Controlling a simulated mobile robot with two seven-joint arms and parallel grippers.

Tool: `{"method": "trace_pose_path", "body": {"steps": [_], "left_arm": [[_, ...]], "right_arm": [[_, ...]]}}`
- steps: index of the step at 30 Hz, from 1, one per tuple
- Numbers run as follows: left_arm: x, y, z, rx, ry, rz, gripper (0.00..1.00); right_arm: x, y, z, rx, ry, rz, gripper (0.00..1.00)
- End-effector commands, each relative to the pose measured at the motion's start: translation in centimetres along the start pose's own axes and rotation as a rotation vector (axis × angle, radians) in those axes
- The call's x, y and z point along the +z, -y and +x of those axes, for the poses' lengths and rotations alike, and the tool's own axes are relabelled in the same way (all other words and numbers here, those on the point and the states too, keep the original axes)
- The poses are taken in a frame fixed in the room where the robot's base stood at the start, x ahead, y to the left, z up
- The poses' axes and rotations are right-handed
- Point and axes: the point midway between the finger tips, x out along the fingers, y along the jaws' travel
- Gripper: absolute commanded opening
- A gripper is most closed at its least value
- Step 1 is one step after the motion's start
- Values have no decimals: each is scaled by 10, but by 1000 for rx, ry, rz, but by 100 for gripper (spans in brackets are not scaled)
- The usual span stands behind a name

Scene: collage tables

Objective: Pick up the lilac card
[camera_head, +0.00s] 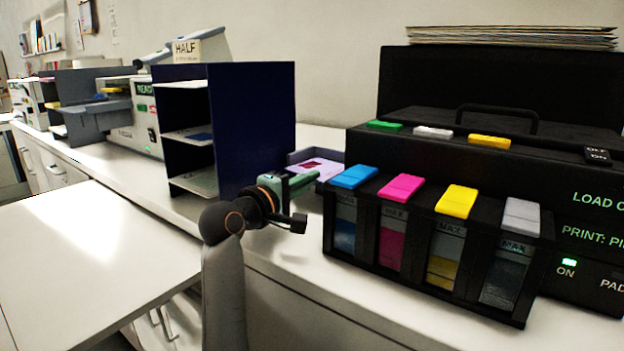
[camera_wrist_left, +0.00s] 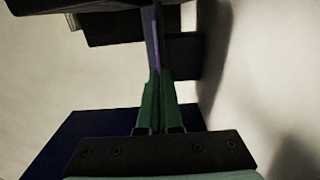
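The lilac card (camera_head: 320,167), pale with a darker magenta patch, is just past the fingertips of my left gripper (camera_head: 303,180), at the low grey-purple tray (camera_head: 300,155) behind the blue shelf unit. In the left wrist view the green fingers of my left gripper (camera_wrist_left: 158,82) are close together on a thin lilac strip (camera_wrist_left: 156,42), the card seen nearly edge-on. Whether the card still touches the tray is hard to tell. My right gripper is not in view.
A dark blue shelf unit (camera_head: 253,125) stands close to the left of my gripper. A black printer (camera_head: 450,125) with coloured cartridges stands to the right. A white table (camera_head: 75,255) at the front left is bare.

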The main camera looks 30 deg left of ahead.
Motion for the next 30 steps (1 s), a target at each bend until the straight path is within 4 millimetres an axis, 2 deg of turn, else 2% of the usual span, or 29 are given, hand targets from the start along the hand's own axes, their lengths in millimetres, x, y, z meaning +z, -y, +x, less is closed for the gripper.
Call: {"method": "trace_pose_path", "body": {"steps": [4,10,22,24,30], "left_arm": [[0,-5,0,-3,0,0,0],[0,-28,0,-1,-1,0,0],[0,-24,0,-1,-1,0,0],[-1,-32,-10,-1,-2,0,0],[-1,-42,-39,-1,-2,0,0]], "right_arm": [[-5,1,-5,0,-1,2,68],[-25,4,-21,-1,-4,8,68],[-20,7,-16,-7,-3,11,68],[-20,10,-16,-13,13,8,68],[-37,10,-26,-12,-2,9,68]]}}
